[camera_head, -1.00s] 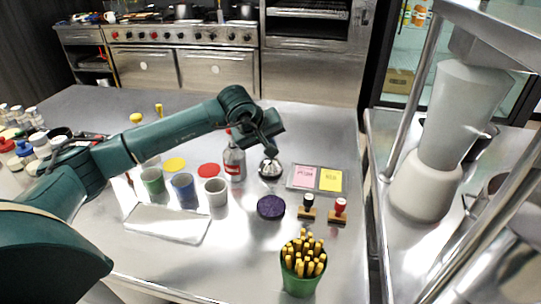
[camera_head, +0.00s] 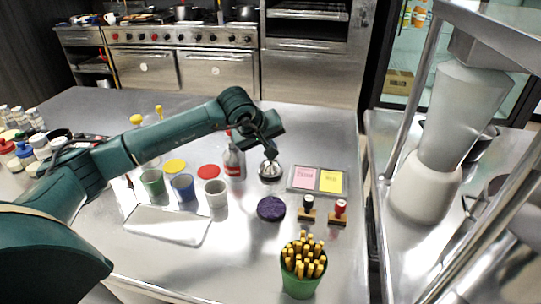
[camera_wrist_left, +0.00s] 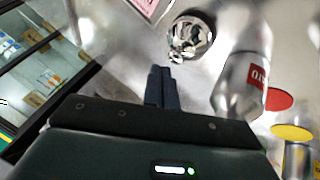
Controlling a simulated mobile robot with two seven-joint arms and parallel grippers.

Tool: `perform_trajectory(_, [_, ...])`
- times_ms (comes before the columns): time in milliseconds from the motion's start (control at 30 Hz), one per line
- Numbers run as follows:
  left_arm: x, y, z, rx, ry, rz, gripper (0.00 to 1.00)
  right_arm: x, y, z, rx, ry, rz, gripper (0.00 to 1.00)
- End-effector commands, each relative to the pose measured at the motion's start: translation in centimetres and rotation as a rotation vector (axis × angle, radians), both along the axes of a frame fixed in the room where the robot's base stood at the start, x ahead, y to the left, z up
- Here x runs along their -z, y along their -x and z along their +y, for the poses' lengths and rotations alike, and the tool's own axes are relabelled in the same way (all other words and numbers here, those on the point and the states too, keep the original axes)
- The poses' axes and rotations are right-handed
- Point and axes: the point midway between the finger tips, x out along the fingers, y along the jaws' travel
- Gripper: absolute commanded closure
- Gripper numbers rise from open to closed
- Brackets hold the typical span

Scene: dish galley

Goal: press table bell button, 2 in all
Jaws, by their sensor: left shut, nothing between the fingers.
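The table bell (camera_head: 270,171) is a small shiny silver dome on a dark base, standing on the steel table behind the purple disc. It also shows in the left wrist view (camera_wrist_left: 190,38), at the top. My left gripper (camera_head: 271,153) is shut and empty, with its fingertips just above the bell in the head view. In the left wrist view the closed fingers (camera_wrist_left: 162,76) point toward the bell and lie a little below it in the picture. Whether they touch the button cannot be told. My right gripper is not in view.
A bottle with a red label (camera_head: 234,162) stands close left of the bell. A tray with pink and yellow pads (camera_head: 317,192) lies to the right. The purple disc (camera_head: 271,209), stamps (camera_head: 308,209) and green cup of sticks (camera_head: 303,281) stand in front. Several cups stand left.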

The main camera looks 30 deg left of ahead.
Motion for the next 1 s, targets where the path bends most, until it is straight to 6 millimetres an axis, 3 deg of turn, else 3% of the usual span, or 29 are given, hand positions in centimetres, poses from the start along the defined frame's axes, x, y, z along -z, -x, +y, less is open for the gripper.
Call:
perform_trajectory(700, [0.04,0.00,-0.01,0.000,0.000,0.000,1.00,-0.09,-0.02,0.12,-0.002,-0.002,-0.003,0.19])
perform_trajectory(1000, [0.91,-0.01,-0.01,0.000,0.000,0.000,1.00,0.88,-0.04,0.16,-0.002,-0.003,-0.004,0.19])
